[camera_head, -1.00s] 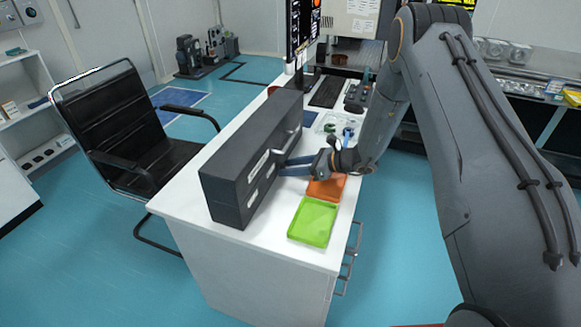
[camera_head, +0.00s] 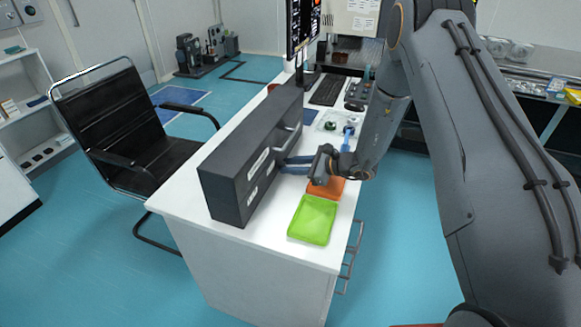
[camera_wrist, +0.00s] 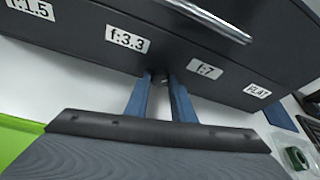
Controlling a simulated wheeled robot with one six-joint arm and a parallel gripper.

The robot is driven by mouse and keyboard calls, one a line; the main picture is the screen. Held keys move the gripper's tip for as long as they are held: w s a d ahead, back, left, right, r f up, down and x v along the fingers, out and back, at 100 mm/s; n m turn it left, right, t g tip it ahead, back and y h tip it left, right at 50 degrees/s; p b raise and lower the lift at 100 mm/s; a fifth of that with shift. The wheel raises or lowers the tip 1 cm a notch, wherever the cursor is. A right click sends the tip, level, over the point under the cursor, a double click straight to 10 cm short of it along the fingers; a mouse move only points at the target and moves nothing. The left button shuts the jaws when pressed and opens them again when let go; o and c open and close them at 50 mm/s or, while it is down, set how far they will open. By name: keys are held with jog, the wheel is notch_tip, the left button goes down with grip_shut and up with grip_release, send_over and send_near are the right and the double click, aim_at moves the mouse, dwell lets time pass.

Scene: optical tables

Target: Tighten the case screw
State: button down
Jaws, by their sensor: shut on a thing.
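The dark grey case (camera_head: 232,165) stands upright on the white table, its labelled front facing my gripper. In the wrist view the case front (camera_wrist: 90,45) carries labels such as f:3.3 and f:7. The case screw (camera_wrist: 158,80) is a small dark knob low on that front, between those two labels, partly hidden by the fingers. My gripper (camera_wrist: 160,84) has its two blue fingers on either side of the screw, shut on it. In the head view my gripper (camera_head: 285,162) reaches the case front from the right, where the screw is too small to see.
A green tray (camera_head: 312,222) and an orange tray (camera_head: 326,190) lie on the table in front of the case. A keyboard (camera_head: 327,90) and a monitor (camera_head: 299,30) are farther back. A black chair (camera_head: 135,130) stands to the left. Free floor lies right of the table.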

jog(key=shift+n, duration=0.3)
jog(key=c, duration=1.5)
grip_release()
jog(key=b+v, duration=0.2)
jog(key=v, duration=0.5)
jog(key=shift+s+d, duration=0.1)
jog(key=shift+d, duration=0.1)
jog(key=shift+s+d+r, duration=0.15)
